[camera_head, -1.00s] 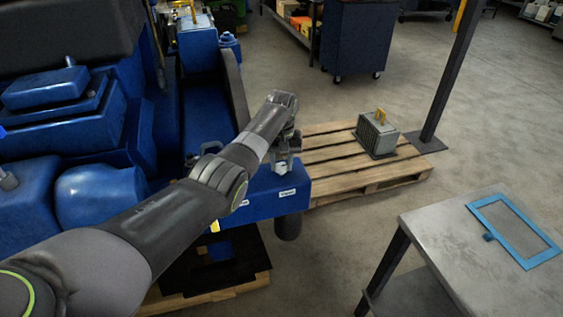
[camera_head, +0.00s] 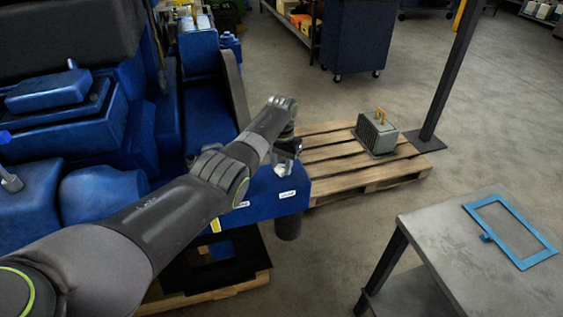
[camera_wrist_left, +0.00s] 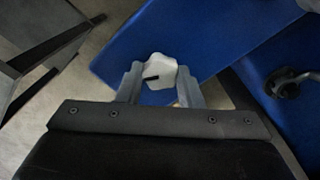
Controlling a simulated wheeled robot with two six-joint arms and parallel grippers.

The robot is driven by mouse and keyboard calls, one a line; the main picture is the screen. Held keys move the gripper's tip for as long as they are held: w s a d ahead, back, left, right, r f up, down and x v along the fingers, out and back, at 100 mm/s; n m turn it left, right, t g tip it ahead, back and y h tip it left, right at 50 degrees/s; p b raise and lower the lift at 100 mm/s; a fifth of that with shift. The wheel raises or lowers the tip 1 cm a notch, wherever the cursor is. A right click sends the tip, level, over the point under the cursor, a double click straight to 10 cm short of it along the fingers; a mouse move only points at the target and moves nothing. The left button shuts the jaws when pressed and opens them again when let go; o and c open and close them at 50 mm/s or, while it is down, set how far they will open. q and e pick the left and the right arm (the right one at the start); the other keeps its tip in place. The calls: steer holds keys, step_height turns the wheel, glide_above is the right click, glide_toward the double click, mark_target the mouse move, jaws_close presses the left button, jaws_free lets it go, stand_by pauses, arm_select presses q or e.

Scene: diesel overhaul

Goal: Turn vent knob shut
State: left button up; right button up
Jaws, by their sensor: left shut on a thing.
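The vent knob (camera_wrist_left: 159,70) is a white, lobed knob with a black mark, seen in the left wrist view on the blue engine housing (camera_wrist_left: 215,30). My left gripper (camera_wrist_left: 160,84) is shut on it, with one finger on each side. In the head view my left gripper (camera_head: 284,166) points down at the end of the blue housing (camera_head: 262,197), and the knob is hidden there by the gripper. White labels (camera_head: 287,194) sit on the housing's front face. My right gripper is not in view.
A wooden pallet (camera_head: 330,150) with a grey finned box (camera_head: 376,134) lies behind the housing. A grey table (camera_head: 440,240) with a blue frame (camera_head: 510,232) stands at the right. A dark post (camera_head: 455,70) rises beyond. Bare floor lies between.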

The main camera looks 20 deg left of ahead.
arm_select(q)
steer(key=m, duration=0.6)
steer(key=shift+w+r+m+p, duration=0.1)
steer(key=shift+r+m+p, duration=0.05)
steer(key=shift+m+p, duration=0.2)
steer(key=m, duration=0.5)
steer(key=shift+m, duration=0.35)
steer(key=o, duration=1)
